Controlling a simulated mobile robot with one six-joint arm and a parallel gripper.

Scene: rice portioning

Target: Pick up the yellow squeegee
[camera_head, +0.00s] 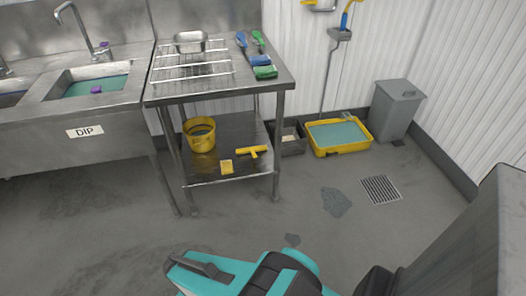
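The yellow squeegee (253,152) lies on the lower shelf (207,173) of the steel table, toward the right side of that shelf. Its wide head is to the right and its short handle points left. My teal and black arm shows at the bottom edge, and what seems to be my gripper (190,268) is at its left end. It is well in front of the table and apart from the squeegee. I cannot make out whether its fingers are open or shut.
On the lower shelf are a yellow bucket (200,135) and a small yellow item (227,167). The steel tabletop (160,91) above holds a rack, a metal pan and brushes. A yellow tray (340,149) and grey bin (395,110) stand right.

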